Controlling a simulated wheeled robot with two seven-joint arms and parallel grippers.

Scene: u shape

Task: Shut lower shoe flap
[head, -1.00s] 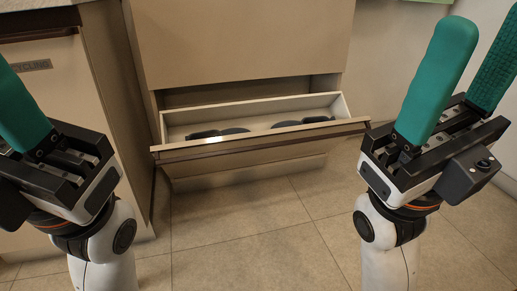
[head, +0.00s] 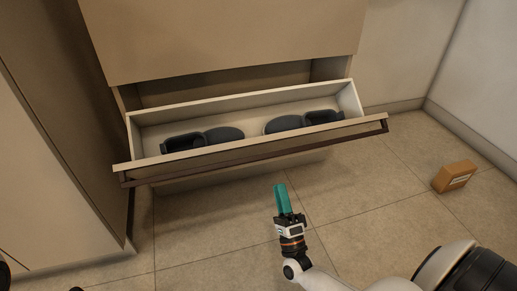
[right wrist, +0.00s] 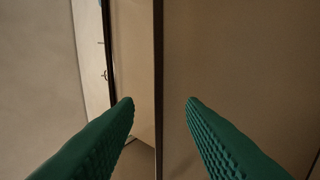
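The lower shoe flap (head: 205,161) is tilted open from the beige cabinet (head: 220,35) in the head view. It has a dark strip along its front edge, and dark shoes (head: 290,123) lie in its pale tray. My right gripper (head: 280,190) is low in front of the flap, right of its middle, with teal fingers pointing toward it. No contact shows. In the right wrist view its two fingers (right wrist: 160,101) are apart with nothing between them. Beyond them are beige panels (right wrist: 235,75) and a dark upright strip. My left gripper is out of view.
A small orange-brown box (head: 454,177) lies on the tiled floor (head: 375,185) at the right. A tall beige cabinet side (head: 40,170) stands at the left. The floor between the flap and the box is clear.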

